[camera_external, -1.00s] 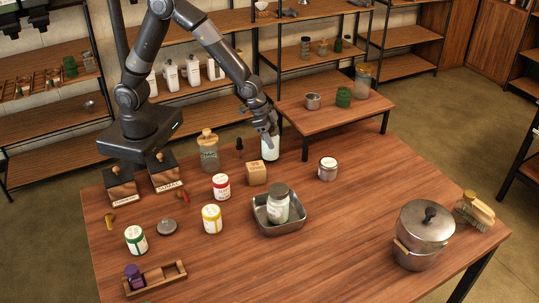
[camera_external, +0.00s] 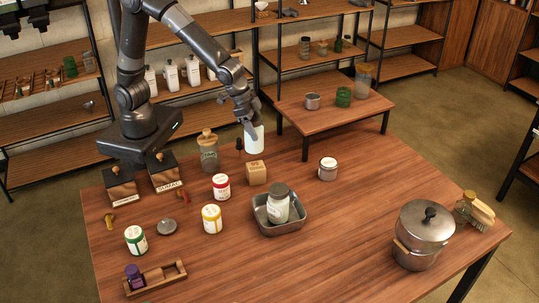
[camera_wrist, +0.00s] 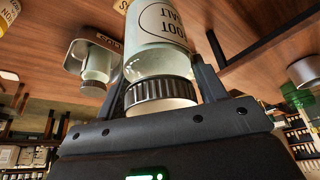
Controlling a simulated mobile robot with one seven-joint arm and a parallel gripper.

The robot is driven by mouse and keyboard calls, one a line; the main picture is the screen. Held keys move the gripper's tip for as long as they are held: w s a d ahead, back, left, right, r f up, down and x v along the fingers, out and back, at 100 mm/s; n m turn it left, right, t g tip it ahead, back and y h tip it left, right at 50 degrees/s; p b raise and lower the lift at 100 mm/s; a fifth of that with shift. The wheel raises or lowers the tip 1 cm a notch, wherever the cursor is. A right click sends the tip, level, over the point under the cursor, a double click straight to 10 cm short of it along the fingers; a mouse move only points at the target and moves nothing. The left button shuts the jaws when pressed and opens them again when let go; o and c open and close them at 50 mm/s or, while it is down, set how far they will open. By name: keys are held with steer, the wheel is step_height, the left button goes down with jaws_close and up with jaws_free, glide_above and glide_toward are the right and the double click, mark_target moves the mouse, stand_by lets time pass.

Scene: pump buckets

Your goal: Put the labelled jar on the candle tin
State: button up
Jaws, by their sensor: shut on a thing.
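My gripper (camera_external: 254,126) is shut on a pale jar with a printed label (camera_external: 253,141), held above the back of the table; the fingers hide part of it. In the wrist view the gripper (camera_wrist: 160,88) grips the jar near its dark ridged lid, and the jar (camera_wrist: 160,45) shows its label text. A small tin-like container with a white top (camera_external: 328,169) stands right of the gripper on the table. A plain metal tin (camera_external: 313,101) stands on the raised bench. I cannot tell for sure which of these is the candle tin.
A metal tray (camera_external: 300,222) holds another pale jar with a grey lid (camera_external: 278,206). A wooden block (camera_external: 256,173) and a corked glass jar (camera_external: 208,152) stand near my gripper. A large pot (camera_external: 424,236) stands at right. The table between tray and pot is clear.

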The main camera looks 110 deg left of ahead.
steer(key=w+d+r+n+y, duration=0.1)
steer(key=w+r+n, duration=0.15)
steer(key=w, duration=0.65)
steer(key=w+d+r+n, duration=0.1)
steer(key=w+r, duration=0.2)
steer(key=w, duration=0.7)
steer(key=w+a+f, duration=0.6)
steer(key=a+f, duration=0.4)
steer(key=f, duration=0.1)
steer(key=o, duration=1.2)
steer(key=shift+f, duration=0.15)
